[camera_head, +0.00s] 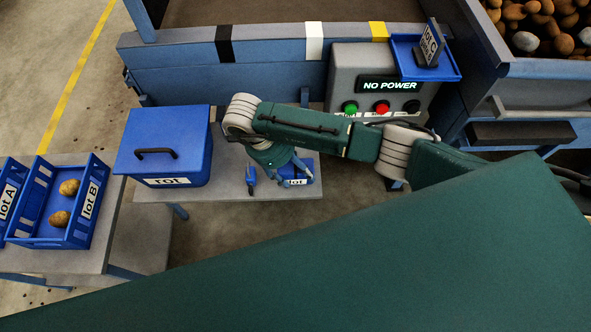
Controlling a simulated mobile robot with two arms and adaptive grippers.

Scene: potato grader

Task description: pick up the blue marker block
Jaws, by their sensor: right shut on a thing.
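The tray has a white label, partly covered by the gripper. My left gripper is not in view.
A lidded blue bin marked "rot" (182,184) stands left on the bench (222,192). Farther left is the "lot B" crate (68,238) with two potatoes. Behind are a "NO POWER" control box (345,75) and a blue tray with a tag stand (430,55).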

